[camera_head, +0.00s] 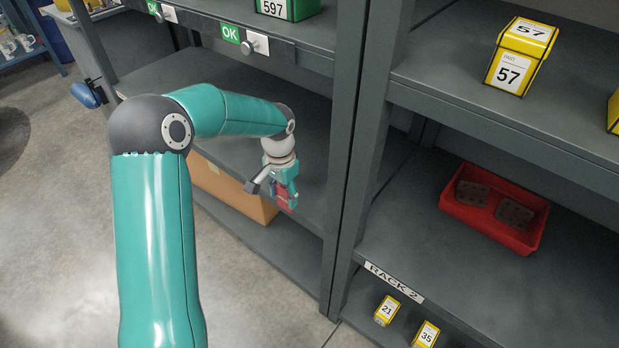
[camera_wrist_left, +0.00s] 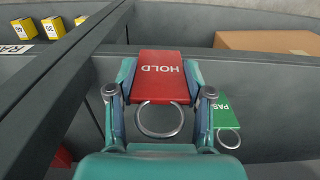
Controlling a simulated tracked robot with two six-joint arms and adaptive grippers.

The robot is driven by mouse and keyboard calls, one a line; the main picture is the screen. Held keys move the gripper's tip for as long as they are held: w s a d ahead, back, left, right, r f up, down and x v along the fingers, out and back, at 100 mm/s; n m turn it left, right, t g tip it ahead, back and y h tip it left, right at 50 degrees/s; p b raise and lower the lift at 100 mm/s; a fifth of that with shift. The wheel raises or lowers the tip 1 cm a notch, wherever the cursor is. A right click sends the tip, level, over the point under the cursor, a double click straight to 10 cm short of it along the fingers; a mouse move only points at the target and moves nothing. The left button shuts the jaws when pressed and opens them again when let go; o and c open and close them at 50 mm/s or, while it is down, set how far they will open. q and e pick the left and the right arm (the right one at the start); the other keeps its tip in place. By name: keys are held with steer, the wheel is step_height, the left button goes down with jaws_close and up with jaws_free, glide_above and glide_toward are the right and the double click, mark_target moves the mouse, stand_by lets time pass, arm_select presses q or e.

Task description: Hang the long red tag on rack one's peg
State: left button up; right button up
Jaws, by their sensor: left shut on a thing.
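My left gripper (camera_head: 283,191) is in front of the left rack, near its middle shelf. In the left wrist view my left gripper (camera_wrist_left: 159,95) is shut on a red tag (camera_wrist_left: 163,75) marked HOLD. A metal ring (camera_wrist_left: 159,120) shows at the tag's end nearest the wrist. In the head view only a little of the red tag (camera_head: 289,208) shows below the fingers. A grey, round-ended peg (camera_head: 247,47) juts from the left rack's upper shelf edge, by a white label and a green OK sign (camera_head: 231,34). It is above the gripper and apart from it. My right gripper is not in view.
A green PASS tag (camera_wrist_left: 226,112) with a ring lies beyond the gripper in the wrist view. A rack post (camera_head: 350,130) stands just right of the gripper. Rack 2 holds a red tray (camera_head: 496,207) and yellow boxes (camera_head: 520,57). A cardboard box (camera_head: 232,188) is below.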

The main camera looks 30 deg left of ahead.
arm_select(q)
steer(key=w, duration=0.6)
steer(key=w+p, duration=0.1)
steer(key=w, duration=0.2)
steer(key=shift+w+d, duration=0.1)
steer(key=shift+d, duration=0.25)
steer(key=shift+w+f, duration=0.3)
steer(key=shift+f, duration=0.3)
steer(key=shift+w+f, duration=0.3)
steer(key=shift+f, duration=0.7)
steer(key=shift+f, duration=0.2)
steer(key=o, duration=1)
steer(key=shift+r, duration=0.1)
